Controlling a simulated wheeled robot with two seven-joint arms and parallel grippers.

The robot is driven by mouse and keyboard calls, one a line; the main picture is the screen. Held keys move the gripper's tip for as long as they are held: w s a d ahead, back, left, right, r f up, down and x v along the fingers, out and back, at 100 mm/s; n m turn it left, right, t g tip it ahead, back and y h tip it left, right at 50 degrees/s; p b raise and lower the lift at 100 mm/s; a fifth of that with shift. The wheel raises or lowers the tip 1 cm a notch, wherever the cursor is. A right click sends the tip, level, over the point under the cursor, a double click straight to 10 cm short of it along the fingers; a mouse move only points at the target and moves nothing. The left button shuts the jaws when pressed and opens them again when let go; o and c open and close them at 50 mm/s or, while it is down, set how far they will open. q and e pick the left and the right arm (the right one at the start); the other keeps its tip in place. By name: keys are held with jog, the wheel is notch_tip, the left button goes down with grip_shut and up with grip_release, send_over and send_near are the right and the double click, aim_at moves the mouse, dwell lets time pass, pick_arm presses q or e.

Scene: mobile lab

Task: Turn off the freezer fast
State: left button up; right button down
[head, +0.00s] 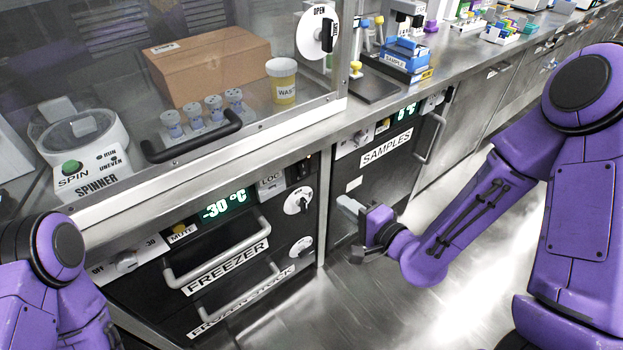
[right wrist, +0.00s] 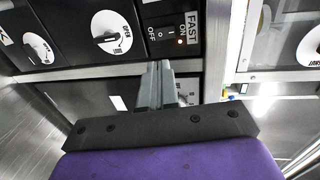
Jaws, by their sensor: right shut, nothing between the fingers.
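The freezer (head: 225,267) is the dark drawer unit under the counter in the head view, with a green display (head: 224,205) reading -30 °C. Its FAST switch panel (right wrist: 172,35) shows in the right wrist view, marked ON and OFF, with a small orange light (right wrist: 180,41) lit beside ON. In the head view the panel (head: 303,168) is small and hard to read. My right gripper (head: 347,203) is shut and empty in front of the unit; its fingertips (right wrist: 162,70) appear just below the switch, apparently apart from it. My left gripper is out of view.
Round OPEN dials (right wrist: 112,32) sit beside the switch. The freezer handle (head: 217,262) sticks out. The SAMPLES unit (head: 386,148) stands to the right. A glass-fronted cabinet with a cardboard box (head: 207,65) and a spinner (head: 85,150) is above. The floor (head: 390,310) in front is clear.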

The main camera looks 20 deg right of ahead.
jog(key=shift+f, duration=0.1)
jog(key=b, duration=0.3)
send_near(304, 174)
jog(key=x, duration=0.7)
